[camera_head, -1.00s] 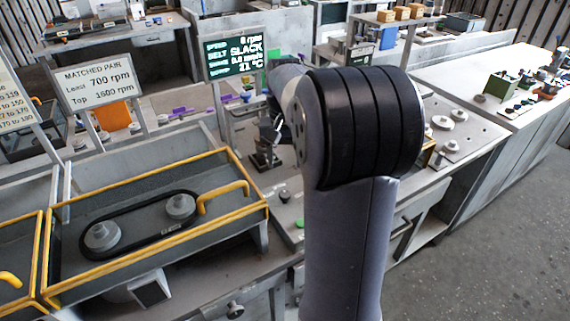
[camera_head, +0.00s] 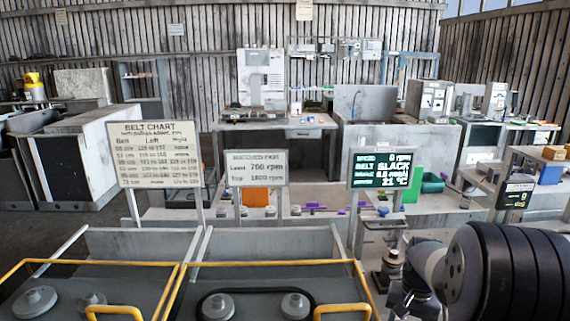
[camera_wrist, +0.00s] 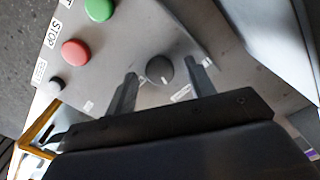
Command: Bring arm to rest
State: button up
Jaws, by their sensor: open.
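My gripper (camera_wrist: 167,75) is open in the wrist view, its two fingers apart with nothing held between them. A dark round knob (camera_wrist: 160,70) on a grey control panel (camera_wrist: 185,35) shows between the fingers; I cannot tell the distance. My arm (camera_head: 505,275) is at the lower right of the head view, bent, with the wrist reaching down to the left. The fingertips are not clear there. A green button (camera_wrist: 99,9) and a red button (camera_wrist: 75,52) marked STOP sit on the panel.
Two yellow-rimmed housings stand in front; the right one holds a black belt (camera_head: 257,294) around two pulleys. A belt chart (camera_head: 155,155), a matched pair sign (camera_head: 257,168) and a display (camera_head: 382,171) reading BELT SLACK stand behind. Benches line the back.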

jog(key=shift+n, duration=0.3)
dwell(0.4)
notch_tip(320, 180, up, 11)
notch_tip(320, 180, down, 10)
jog(key=shift+f, duration=0.6)
jog(key=n, duration=0.5)
jog(key=shift+r, duration=0.1)
jog(key=n, duration=0.6)
jog(key=shift+r+n, duration=0.1)
jog(key=shift+n, duration=0.2)
notch_tip(320, 180, up, 11)
jog(key=shift+f+b, duration=0.2)
jog(key=shift+b, duration=0.1)
jog(key=shift+a, duration=0.1)
